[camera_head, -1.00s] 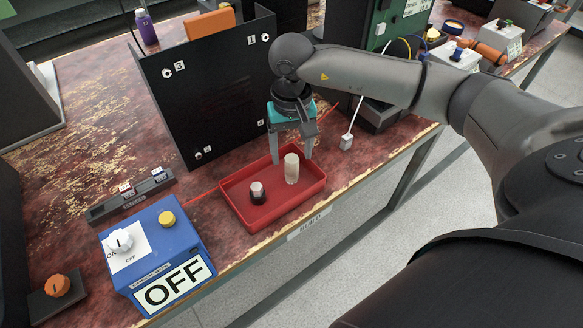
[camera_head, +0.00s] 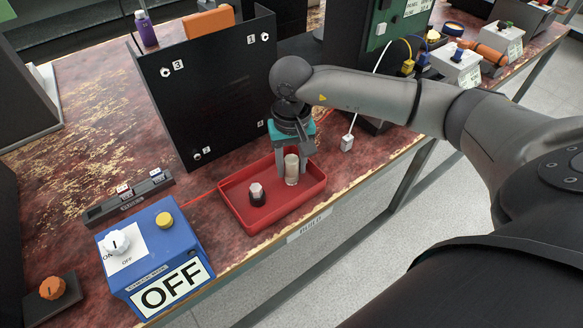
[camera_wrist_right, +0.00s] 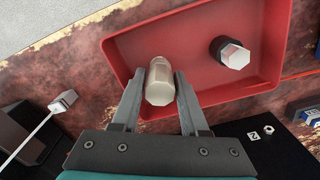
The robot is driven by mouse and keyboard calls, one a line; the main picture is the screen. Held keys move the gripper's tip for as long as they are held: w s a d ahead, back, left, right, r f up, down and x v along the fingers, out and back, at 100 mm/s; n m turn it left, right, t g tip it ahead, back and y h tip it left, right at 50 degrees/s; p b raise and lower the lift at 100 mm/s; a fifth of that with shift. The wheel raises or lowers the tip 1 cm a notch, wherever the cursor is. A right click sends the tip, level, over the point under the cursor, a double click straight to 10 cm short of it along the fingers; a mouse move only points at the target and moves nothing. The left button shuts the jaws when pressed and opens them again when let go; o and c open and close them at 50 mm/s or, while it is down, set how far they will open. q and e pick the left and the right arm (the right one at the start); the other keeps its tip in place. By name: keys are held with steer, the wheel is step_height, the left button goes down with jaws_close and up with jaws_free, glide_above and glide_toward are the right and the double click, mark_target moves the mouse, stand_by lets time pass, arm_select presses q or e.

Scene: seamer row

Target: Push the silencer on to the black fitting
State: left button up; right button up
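The likely silencer is a cream cylinder (camera_head: 291,169) standing upright in the red tray (camera_head: 260,218); it also shows in the right wrist view (camera_wrist_right: 160,82). My right gripper (camera_head: 292,172) is lowered over it, one finger on each side. In the wrist view the fingers (camera_wrist_right: 160,74) are close to the cylinder, with narrow gaps seeming to show, so I see no firm grip. A second part, black below with a pale hexagonal top (camera_head: 257,193), stands in the tray and in the wrist view (camera_wrist_right: 232,54); I cannot tell whether it is the black fitting. My left gripper is not in view.
A black panel (camera_head: 215,95) with numbered labels stands behind the tray. A blue box marked OFF (camera_head: 160,255) stands at the front left. A white plug on a cable (camera_head: 347,142) lies right of the tray. The table's front edge runs close to the tray.

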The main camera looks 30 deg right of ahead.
mark_target(291, 159)
jaws_close()
steer(key=shift+r, duration=0.45)
step_height(291, 159, up, 8)
steer(key=shift+f+p, duration=0.1)
steer(key=shift+p, duration=1.1)
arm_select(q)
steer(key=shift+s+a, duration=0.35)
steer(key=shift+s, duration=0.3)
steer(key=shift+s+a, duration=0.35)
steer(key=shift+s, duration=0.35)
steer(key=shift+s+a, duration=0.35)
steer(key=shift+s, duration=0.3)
arm_select(e)
steer(key=shift+r, duration=0.7)
